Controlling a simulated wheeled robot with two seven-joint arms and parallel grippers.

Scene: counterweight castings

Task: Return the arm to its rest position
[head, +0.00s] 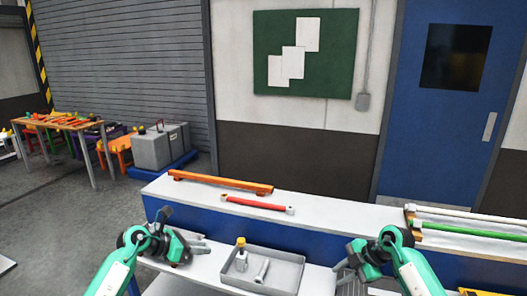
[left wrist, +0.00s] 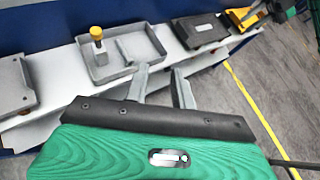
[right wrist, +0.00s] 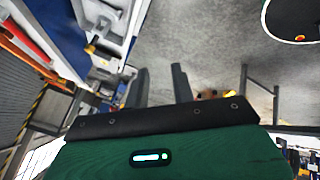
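My left gripper (head: 188,238) is above the left part of the white bench, to the left of the grey tray. In the left wrist view (left wrist: 160,70) its two fingers stand apart with nothing between them. My right gripper (head: 352,258) is at the right of the tray. In the right wrist view (right wrist: 160,69) its fingers are also apart and empty, with grey floor behind them. Both arms come in from the bottom of the head view, with elbows out of sight. No object is held by either gripper.
White and green rods (head: 470,234) lie at the right.

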